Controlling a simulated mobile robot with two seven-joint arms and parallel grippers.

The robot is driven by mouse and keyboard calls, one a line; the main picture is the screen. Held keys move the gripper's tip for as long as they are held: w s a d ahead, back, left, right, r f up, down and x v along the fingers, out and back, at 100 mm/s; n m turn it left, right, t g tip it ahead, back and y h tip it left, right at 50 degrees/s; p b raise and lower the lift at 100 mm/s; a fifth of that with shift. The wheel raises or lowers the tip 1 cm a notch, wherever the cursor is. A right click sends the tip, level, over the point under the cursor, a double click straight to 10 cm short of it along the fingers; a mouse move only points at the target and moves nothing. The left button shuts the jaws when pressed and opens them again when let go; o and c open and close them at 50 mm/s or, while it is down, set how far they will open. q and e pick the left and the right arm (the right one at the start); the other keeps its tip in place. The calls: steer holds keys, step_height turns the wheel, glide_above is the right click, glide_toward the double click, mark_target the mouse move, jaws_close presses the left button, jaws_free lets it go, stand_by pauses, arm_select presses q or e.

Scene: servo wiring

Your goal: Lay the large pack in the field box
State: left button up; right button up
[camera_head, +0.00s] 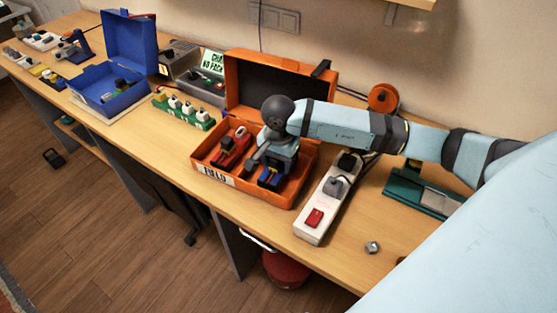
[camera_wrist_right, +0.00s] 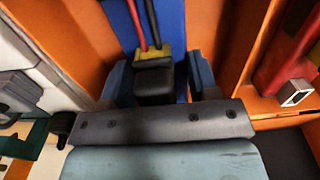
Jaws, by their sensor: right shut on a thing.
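The orange field box (camera_head: 216,181) stands open on the bench with its lid raised at the back and a white label on its front. My right gripper (camera_head: 275,171) is down inside its right part, shut on the blue large pack (camera_head: 267,182). In the right wrist view the blue pack (camera_wrist_right: 172,18) lies between the two fingers, with a yellow and black connector and red and black leads on top. Orange walls show on both sides of the pack. Whether its underside touches the box floor is hidden. My left gripper is not in view.
A red item (camera_head: 235,150) lies in the box's left part. A white power strip (camera_head: 328,200) lies close to the box's right side. A green charger strip (camera_head: 183,110), a blue open case (camera_head: 108,91) and a grey charger (camera_head: 207,77) stand to the left. A green stand (camera_head: 408,190) is right.

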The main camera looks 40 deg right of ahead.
steer(key=o, duration=1.3)
steer(key=shift+o, duration=0.2)
steer(key=shift+r, duration=0.45)
step_height(320, 180, up, 11)
steer(key=shift+r+b, duration=0.15)
steer(key=shift+b, duration=0.35)
